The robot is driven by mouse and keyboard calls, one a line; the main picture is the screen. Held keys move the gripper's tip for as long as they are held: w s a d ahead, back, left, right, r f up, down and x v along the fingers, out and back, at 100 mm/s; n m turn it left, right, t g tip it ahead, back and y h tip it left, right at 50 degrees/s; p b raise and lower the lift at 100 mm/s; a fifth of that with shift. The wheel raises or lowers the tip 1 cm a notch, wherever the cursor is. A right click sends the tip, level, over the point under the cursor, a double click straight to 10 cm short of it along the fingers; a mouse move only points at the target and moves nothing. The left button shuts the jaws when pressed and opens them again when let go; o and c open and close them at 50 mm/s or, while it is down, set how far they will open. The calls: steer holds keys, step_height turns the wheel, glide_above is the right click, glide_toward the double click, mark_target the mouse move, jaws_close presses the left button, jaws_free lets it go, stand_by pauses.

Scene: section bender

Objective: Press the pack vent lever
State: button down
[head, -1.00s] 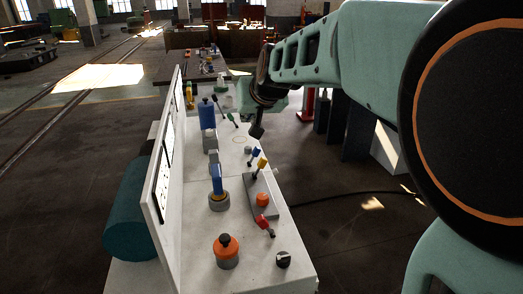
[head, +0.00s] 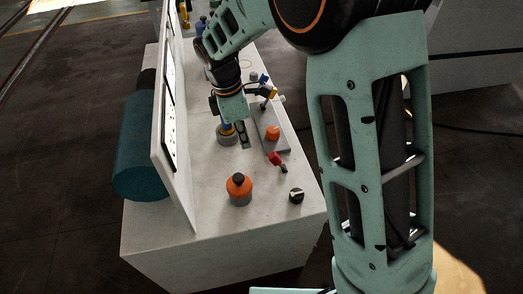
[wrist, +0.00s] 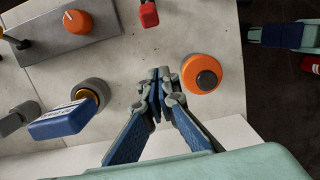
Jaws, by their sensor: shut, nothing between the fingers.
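A blue lever (wrist: 62,120) with a white label rises from a round grey collar with a brass ring, at the left of the wrist view. In the head view the blue lever (head: 225,127) is partly hidden behind my gripper. I cannot read the label, so I cannot tell whether this is the pack vent lever. A red lever (head: 276,158) stands nearer the right edge of the bench; it also shows at the top of the wrist view (wrist: 148,14). My gripper (wrist: 160,76) is shut and empty above the bench, between the blue lever and an orange-topped button (wrist: 201,74).
The orange-topped button (head: 239,188) and a black knob (head: 296,196) stand on the near part of the white bench (head: 180,235). An orange knob (head: 272,133) sits on a grey plate. Yellow and blue levers stand farther back. An upright panel (head: 171,130) lines the left side.

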mark_target(278, 163)
steer(key=f, duration=0.3)
steer(key=d+f, duration=0.1)
steer(key=f, duration=0.5)
steer(key=shift+w+d+f, duration=0.1)
steer(key=shift+d+f, duration=0.05)
steer(key=shift+d, duration=0.05)
steer(key=shift+w+d+f, duration=0.2)
steer(key=shift+d, duration=0.05)
steer(key=shift+w+d+r+p, duration=0.25)
steer(key=shift+d+r, duration=0.2)
steer(key=shift+d, duration=0.3)
steer(key=shift+w+d+r+p, duration=0.15)
steer(key=shift+d+r+p, duration=0.2)
steer(key=shift+d, duration=0.4)
steer(key=shift+r, duration=0.1)
